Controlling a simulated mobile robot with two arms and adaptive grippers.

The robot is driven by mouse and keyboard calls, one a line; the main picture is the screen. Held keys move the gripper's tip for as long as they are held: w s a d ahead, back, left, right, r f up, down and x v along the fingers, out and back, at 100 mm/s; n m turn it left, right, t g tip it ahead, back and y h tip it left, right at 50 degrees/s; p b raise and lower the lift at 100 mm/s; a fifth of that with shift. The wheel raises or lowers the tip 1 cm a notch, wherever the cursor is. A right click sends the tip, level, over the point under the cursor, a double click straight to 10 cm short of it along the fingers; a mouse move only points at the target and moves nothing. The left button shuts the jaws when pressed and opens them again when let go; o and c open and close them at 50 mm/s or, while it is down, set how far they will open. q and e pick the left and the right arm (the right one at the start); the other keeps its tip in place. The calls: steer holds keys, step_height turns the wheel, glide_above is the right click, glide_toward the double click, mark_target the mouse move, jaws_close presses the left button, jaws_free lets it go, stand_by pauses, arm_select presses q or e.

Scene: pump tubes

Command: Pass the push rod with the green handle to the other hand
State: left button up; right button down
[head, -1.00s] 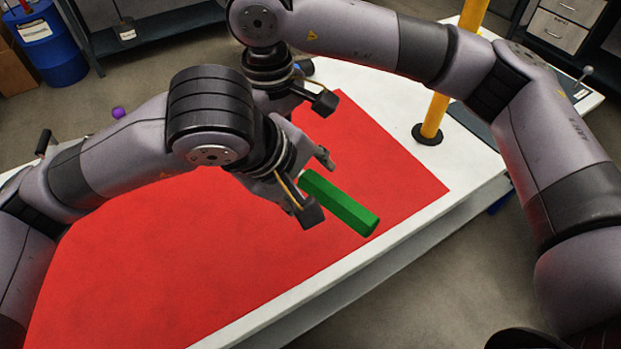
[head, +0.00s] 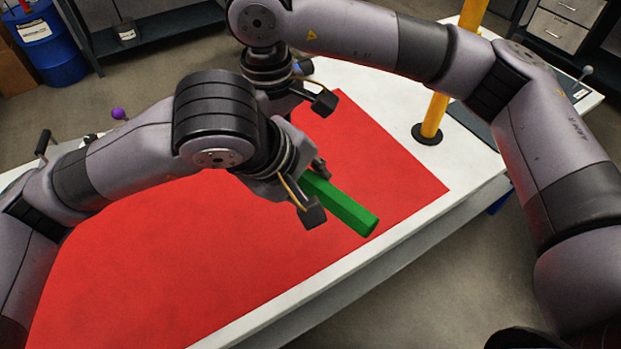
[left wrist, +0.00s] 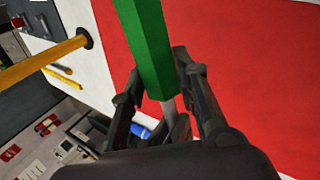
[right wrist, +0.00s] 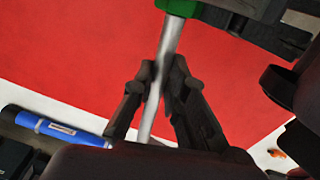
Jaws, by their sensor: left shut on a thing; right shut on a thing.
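The push rod has a green six-sided handle (head: 345,208) and a thin grey metal shaft (right wrist: 168,45). It is held above the red mat (head: 150,270). My left gripper (head: 316,190) is shut on the green handle near its shaft end, and most of the handle sticks out beyond the fingers. The left wrist view shows the handle (left wrist: 145,50) between my left fingers. My right gripper (right wrist: 160,75) is shut on the bare shaft, below the handle. In the head view my left gripper hides the shaft and part of my right gripper.
A yellow post (head: 435,118) with a black foot stands on the white table (head: 400,110) to the right. A blue cylinder (right wrist: 60,128) with a label lies beside the mat. A purple ball (head: 118,114) shows at left. The mat's near part is clear.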

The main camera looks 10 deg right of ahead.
steer(key=c, duration=1.5)
jaws_free()
